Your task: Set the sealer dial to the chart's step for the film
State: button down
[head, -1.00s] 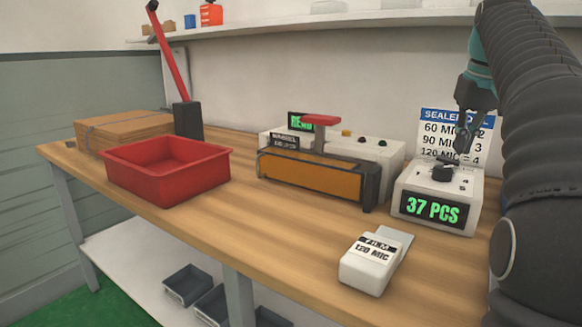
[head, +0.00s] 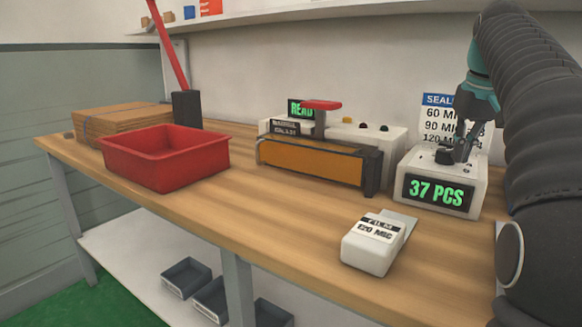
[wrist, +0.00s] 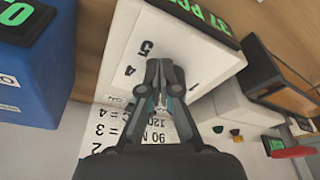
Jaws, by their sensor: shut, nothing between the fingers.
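The sealer control box (head: 484,186) stands at the right of the bench with a green "37 PCS" display. Its black dial (head: 443,156) is on top, partly hidden by my gripper; its pointer setting is not readable. The numerals 4 and 5 show on the box top in the wrist view (wrist: 195,30). The chart (head: 436,112) behind is partly covered; lines for 60, 90 and 120 MIC show. The white film block (head: 370,250) is labelled "FILM 120 MIC". My gripper (head: 459,160) is shut and empty, low at the dial's right side; contact is unclear.
The sealer (head: 310,165) with an orange front and red handle stands left of the control box. A red bin (head: 165,165) and cardboard stack (head: 130,122) are further left. A shelf (head: 330,22) runs above.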

jog(key=shift+w, duration=0.15)
jog(key=shift+a+p, duration=0.45)
jog(key=shift+p, duration=0.5)
jog(key=shift+w+a+p, duration=0.1)
jog(key=shift+a+p, duration=0.5)
jog(key=shift+p, duration=0.35)
dwell(0.4)
jog(key=shift+s+a, duration=0.1)
jog(key=shift+s, duration=0.1)
jog(key=shift+s, duration=0.2)
jog(key=w+v, duration=0.1)
jog(key=v, duration=0.4)
jog(key=shift+r, duration=0.55)
jog(key=shift+w, duration=0.1)
